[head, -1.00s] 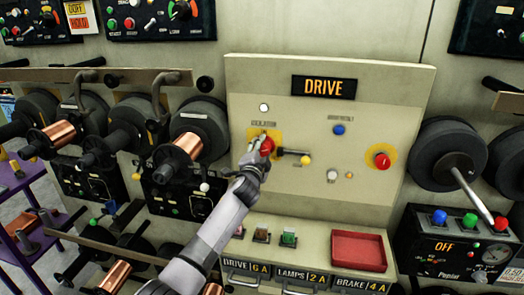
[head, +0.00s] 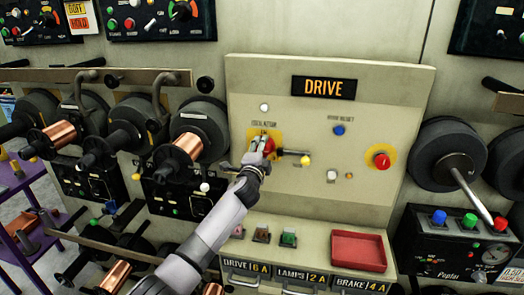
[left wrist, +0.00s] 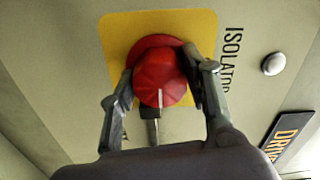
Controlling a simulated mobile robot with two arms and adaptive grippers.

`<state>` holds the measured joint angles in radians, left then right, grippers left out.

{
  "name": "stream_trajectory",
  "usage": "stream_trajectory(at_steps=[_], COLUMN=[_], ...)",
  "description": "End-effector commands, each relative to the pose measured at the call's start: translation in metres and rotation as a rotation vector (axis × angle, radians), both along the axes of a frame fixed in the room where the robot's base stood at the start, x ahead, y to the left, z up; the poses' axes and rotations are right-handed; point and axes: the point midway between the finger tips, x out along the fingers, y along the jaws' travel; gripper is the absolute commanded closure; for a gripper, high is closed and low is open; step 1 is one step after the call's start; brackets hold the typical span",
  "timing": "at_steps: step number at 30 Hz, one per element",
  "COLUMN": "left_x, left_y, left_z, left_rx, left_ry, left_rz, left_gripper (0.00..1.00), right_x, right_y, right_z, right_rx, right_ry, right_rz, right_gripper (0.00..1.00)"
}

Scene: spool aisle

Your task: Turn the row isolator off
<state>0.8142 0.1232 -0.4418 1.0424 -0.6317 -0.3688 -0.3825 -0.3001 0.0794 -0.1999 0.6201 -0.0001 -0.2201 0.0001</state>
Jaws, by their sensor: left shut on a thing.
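The row isolator is a red rotary knob (head: 269,146) on a yellow plate (head: 277,136), on the cream DRIVE panel (head: 390,110). My left gripper (head: 263,147) is at the knob and hides part of it in the head view. In the left wrist view the red knob (left wrist: 160,82) sits between the two fingers, which are shut on its sides. A white line on the knob's face points towards the bottom of that picture. The word ISOLATOR runs along the plate's edge there. My right gripper is not in view.
A short lever with a yellow ball (head: 306,160) sticks out just right of the isolator. Another red knob (head: 382,161) is farther right. A red tray (head: 358,248) and several fuse blocks are below. Copper spools (head: 186,150) stick out at the left.

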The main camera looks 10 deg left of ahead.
Motion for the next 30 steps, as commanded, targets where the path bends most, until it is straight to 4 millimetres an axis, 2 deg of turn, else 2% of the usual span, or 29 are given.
stream_trajectory(at_steps=[2,3,11,23,30], left_x=[0.000,0.000,0.000,-0.004,-0.030], left_y=[0.000,0.000,0.000,0.000,0.000], left_z=[-0.001,-0.001,-0.001,0.000,-0.001], left_rx=[0.005,0.005,0.002,0.001,0.001], left_ry=[0.002,0.002,0.001,-0.001,0.000], left_rz=[0.000,0.000,0.000,0.001,-0.001], left_gripper=[0.84,0.53,0.36,0.36,0.36], right_x=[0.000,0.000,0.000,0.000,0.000], right_y=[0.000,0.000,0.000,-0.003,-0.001], right_z=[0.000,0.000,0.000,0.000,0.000], right_rx=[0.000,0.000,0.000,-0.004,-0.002], right_ry=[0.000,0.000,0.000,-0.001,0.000], right_rz=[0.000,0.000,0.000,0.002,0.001], right_gripper=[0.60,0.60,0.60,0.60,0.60])
